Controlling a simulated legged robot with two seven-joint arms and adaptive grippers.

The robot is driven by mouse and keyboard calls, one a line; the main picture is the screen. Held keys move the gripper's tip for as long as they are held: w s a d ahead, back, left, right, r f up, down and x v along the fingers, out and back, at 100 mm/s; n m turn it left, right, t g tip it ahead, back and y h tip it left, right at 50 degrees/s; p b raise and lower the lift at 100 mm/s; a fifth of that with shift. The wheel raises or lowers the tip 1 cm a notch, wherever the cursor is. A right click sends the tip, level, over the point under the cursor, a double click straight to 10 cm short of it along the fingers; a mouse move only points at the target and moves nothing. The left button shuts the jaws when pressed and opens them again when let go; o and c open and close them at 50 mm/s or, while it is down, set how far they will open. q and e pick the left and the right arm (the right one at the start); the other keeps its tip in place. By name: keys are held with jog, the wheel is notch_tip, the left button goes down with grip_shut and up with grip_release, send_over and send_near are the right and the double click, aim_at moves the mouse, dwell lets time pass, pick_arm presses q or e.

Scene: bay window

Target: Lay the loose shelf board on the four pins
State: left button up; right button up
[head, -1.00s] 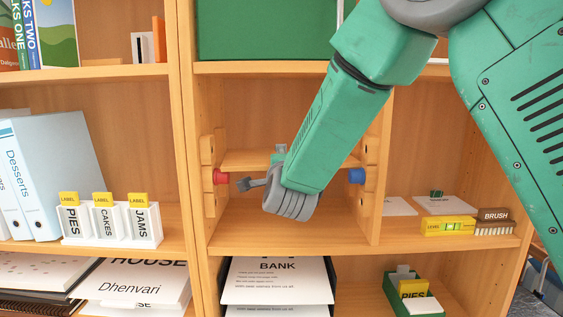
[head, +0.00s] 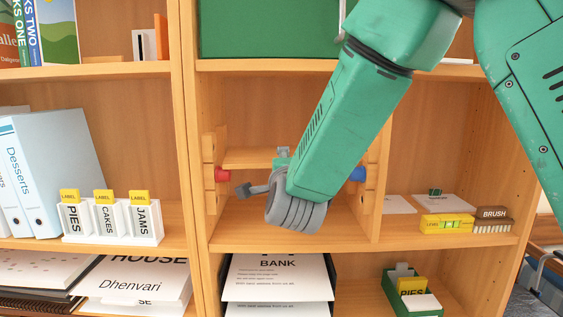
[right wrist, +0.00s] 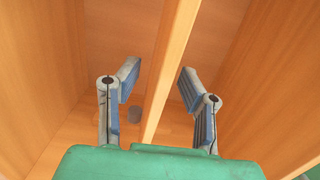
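The loose shelf board (head: 240,158) lies level across the middle bay, between a red pin (head: 222,175) on the left and a blue pin (head: 357,174) on the right. My arm hides part of its right half. I cannot tell whether it touches any pin; other pins are not clear. My right gripper (head: 264,172) is at the board's front edge. In the right wrist view the fingers of this gripper (right wrist: 158,77) stand apart, with the board's edge (right wrist: 171,70) between them and a gap visible at the left finger. My left gripper is out of view.
Wooden side walls with notched strips (head: 209,175) bound the bay. A green box (head: 265,30) stands above and a paper tray (head: 278,280) below. A yellow level (head: 446,224) and a brush (head: 493,220) lie to the right. The bay floor (head: 240,235) is clear.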

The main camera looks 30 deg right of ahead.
jog(key=s+d+v, duration=0.1)
jog(key=v, duration=0.5)
jog(key=s+a+f+n+g+y+b, duration=0.1)
jog(key=s+f+n+g+y+b, duration=0.35)
jog(key=f, duration=1.25)
jog(key=s+a+f+n+g+y+b, duration=0.15)
jog(key=f+n, duration=0.55)
jog(key=f, duration=0.9)
jog(key=s+a+f+n+g+y+b, duration=0.2)
jog(key=s+f+n+g, duration=0.7)
jog(key=s+f, duration=1.7)
jog(key=n+b, duration=0.2)
jog(key=n, duration=0.1)
jog(key=shift+f+b, duration=0.25)
jog(key=shift+b, duration=0.1)
jog(key=shift+a+n, duration=0.15)
jog(key=shift+n, duration=0.1)
jog(key=shift+w, duration=0.15)
